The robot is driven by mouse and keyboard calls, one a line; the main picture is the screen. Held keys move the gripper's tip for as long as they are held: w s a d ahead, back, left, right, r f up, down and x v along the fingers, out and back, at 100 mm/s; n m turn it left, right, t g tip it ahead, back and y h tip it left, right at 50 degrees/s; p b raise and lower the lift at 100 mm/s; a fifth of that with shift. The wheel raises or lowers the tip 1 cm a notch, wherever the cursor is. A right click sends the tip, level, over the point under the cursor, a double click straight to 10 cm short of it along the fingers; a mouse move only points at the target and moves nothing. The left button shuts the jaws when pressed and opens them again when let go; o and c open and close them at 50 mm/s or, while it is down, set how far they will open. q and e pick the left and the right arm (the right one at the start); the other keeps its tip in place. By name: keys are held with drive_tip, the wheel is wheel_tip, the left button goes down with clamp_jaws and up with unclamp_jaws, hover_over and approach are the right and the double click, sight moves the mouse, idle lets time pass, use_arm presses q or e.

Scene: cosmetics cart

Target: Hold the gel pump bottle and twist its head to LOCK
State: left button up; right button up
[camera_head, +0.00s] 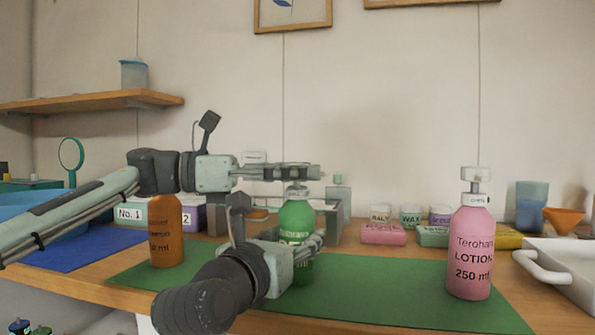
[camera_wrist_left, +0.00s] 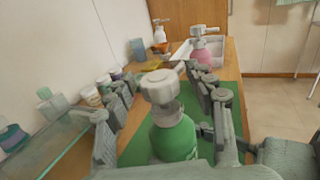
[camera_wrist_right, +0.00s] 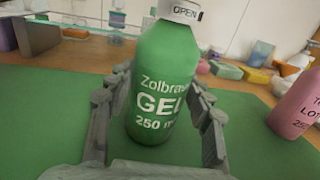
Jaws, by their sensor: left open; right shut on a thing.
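The green gel pump bottle (camera_head: 297,218) stands upright on the green mat (camera_head: 375,297). In the right wrist view its body (camera_wrist_right: 158,95) reads GEL 250 ml, and its white collar (camera_wrist_right: 185,12) shows OPEN. My right gripper (camera_head: 312,243) is shut on the bottle's body, one finger on each side. My left gripper (camera_head: 308,172) is open at the height of the pump head. In the left wrist view the pale pump head (camera_wrist_left: 160,88) sits between its spread fingers, with gaps visible. The left fingers hide most of the pump head in the head view.
A pink lotion bottle (camera_head: 471,250) stands on the mat to the right, and an orange bottle (camera_head: 166,232) to the left. A white tray (camera_head: 562,262) is at far right. Small jars and soaps (camera_head: 383,234) line the back. The mat between green and pink bottles is clear.

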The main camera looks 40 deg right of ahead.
use_arm(q)
drive_tip(key=c, duration=1.2)
drive_tip(key=shift+t, duration=0.3)
drive_tip(key=shift+o, duration=0.2)
drive_tip(key=shift+n+t+h, duration=0.6)
drive_tip(key=shift+n+t, duration=0.4)
drive_tip(key=shift+t, duration=0.2)
drive_tip(key=shift+w, duration=0.1)
drive_tip(key=o, duration=1.2)
drive_tip(key=shift+c, duration=0.2)
drive_tip(key=shift+a, duration=0.1)
